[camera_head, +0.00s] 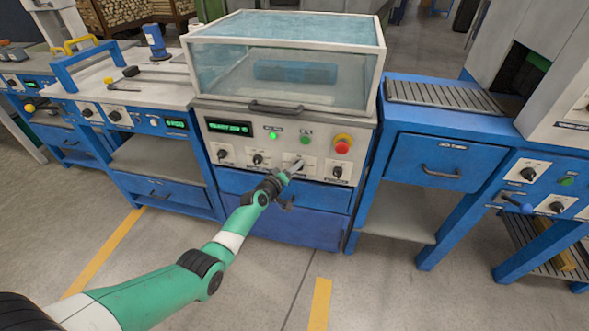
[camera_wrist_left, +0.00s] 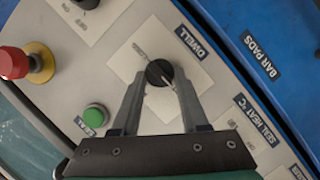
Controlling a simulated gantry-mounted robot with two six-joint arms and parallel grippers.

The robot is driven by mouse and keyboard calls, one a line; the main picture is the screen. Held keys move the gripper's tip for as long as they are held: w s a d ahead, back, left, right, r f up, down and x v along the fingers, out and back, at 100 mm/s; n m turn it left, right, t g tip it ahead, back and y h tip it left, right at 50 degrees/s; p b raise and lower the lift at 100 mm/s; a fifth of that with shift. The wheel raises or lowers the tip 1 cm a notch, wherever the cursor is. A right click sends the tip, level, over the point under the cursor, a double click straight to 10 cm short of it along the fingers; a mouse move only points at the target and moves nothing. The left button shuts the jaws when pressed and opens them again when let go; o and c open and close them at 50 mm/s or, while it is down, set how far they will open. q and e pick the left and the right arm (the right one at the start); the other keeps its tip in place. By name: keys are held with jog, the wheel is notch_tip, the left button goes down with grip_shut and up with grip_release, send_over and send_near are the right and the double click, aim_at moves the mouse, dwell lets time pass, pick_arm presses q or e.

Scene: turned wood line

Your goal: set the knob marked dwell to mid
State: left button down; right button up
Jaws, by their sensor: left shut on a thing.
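The dwell knob (camera_wrist_left: 158,71) is a round black knob on a pale square plate in the left wrist view, beside a dark label reading DWELL (camera_wrist_left: 190,41). A thin pointer line on it runs toward the plate's upper left corner in that view. My left gripper (camera_wrist_left: 161,82) has one finger on each side of the knob and is shut on it. In the head view my left gripper (camera_head: 292,170) reaches the third knob plate from the left on the machine's front panel and hides most of that knob. My right gripper is not in view.
A red stop button (camera_head: 343,142) with a yellow collar and a green button (camera_head: 305,140) sit above the knobs. Another knob (camera_head: 337,172) is close on the right. A clear-sided hood (camera_head: 285,55) stands above the panel, with a dark handle (camera_head: 276,108) jutting out. Blue drawers (camera_head: 265,188) lie below.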

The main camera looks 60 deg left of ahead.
pick_arm(q)
jog(key=shift+w+d+r+m+g+y+p, duration=0.1)
jog(key=shift+w+d+m+g+y, duration=0.15)
jog(key=shift+m+g+y, duration=1.25)
jog(key=shift+w+d+f+m+g+y+p, duration=0.2)
jog(key=shift+m+g, duration=0.45)
jog(key=shift+m, duration=1.9)
jog(key=shift+w+d+r+m+g+y+p, duration=0.2)
jog(key=shift+m+g+y, duration=0.8)
jog(key=shift+m, duration=1.05)
jog(key=shift+a, duration=0.1)
jog(key=shift+c, duration=2.1)
grip_release()
